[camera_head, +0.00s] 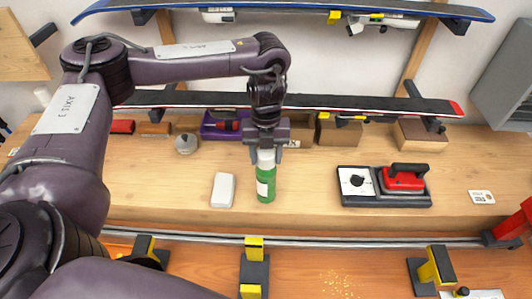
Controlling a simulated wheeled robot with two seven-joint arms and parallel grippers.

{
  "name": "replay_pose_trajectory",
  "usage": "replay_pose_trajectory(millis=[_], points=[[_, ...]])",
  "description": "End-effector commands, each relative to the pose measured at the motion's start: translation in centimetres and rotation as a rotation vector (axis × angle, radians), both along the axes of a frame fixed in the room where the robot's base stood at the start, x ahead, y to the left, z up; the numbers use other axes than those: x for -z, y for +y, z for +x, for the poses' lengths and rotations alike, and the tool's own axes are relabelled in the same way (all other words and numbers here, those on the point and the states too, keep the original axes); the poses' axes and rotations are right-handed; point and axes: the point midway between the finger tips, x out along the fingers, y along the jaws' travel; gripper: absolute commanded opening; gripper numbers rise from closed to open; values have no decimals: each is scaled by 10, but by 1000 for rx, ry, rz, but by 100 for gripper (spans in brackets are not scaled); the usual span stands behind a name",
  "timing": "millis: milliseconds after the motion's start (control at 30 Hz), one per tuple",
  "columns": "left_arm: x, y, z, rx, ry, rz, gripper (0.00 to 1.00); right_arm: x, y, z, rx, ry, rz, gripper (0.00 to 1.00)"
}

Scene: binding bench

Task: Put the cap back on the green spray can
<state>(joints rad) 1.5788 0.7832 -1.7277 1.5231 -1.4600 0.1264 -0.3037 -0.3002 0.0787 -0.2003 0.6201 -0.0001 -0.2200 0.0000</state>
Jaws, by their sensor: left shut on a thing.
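The green spray can (266,186) stands upright on the wooden bench near its front edge, with a pale label on its side. My left gripper (266,152) points down right over the can's top. It is shut on the white cap (266,160), which shows between and below its fingers. The cap is in line with the can and looks to meet its top; I cannot tell whether it is seated. The fingers hide the cap's upper part. My right gripper is not in view.
A white block (223,190) lies just left of the can. A black tray (384,201) with a red iron (403,179) stands to the right. Behind are a purple bin (219,126), a round grey pot (186,144) and a ski (330,102). Yellow-black clamps line the front.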

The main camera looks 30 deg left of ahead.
Motion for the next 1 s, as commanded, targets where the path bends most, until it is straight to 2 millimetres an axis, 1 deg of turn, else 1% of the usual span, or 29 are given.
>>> replay_pose_trajectory(millis=[433, 1000], points=[[0, 0, 0, 1, 1, -1, 41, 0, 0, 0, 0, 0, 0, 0], [6, 0, 0, 1, 2, 0, 41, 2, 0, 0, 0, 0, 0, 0]])
